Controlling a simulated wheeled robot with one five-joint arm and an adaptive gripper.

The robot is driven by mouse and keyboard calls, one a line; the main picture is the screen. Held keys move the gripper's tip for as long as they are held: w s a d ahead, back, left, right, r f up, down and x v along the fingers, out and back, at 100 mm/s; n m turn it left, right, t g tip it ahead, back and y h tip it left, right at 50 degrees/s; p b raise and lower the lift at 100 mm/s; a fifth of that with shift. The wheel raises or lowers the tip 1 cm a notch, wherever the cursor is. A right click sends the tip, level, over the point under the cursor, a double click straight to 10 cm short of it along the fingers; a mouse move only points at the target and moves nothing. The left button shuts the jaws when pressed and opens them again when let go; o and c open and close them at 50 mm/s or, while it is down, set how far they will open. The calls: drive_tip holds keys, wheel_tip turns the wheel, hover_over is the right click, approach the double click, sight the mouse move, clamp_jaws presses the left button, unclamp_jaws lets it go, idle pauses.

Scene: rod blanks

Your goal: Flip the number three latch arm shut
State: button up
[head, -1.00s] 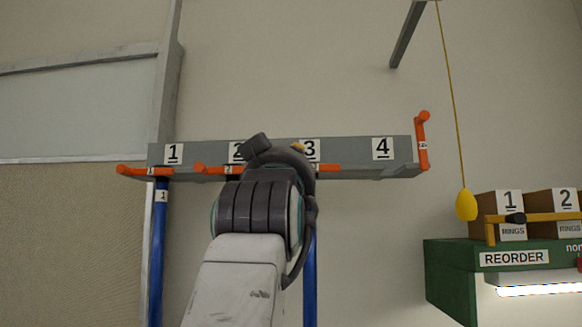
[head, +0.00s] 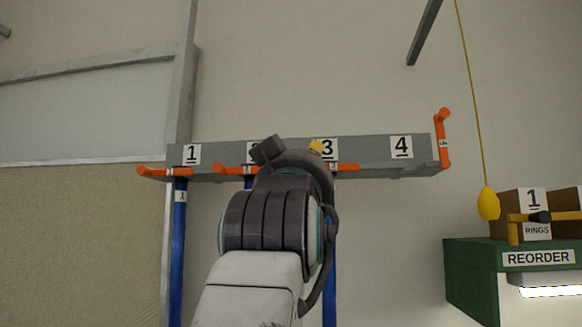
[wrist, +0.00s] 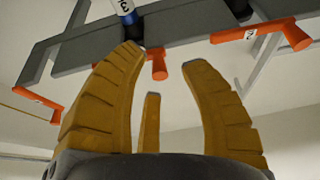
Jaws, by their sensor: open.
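The number three latch arm (head: 346,167) is orange and shows in part to the right of my arm in the head view, level along the rail's lower edge. In the wrist view an orange latch arm (wrist: 158,68), by the blue rod (wrist: 122,6) labelled 3, points towards the camera. In the head view my arm hides most of the gripper.
The grey rail (head: 370,150) carries labels 1 to 4. Orange arms one (head: 155,172) and two (head: 228,168) lie level; arm four (head: 442,138) stands upright. Blue rods (head: 178,250) hang below. A yellow pull (head: 488,204) and green REORDER shelf (head: 480,260) are at right.

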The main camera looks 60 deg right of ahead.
drive_tip(key=shift+v, duration=2.35)
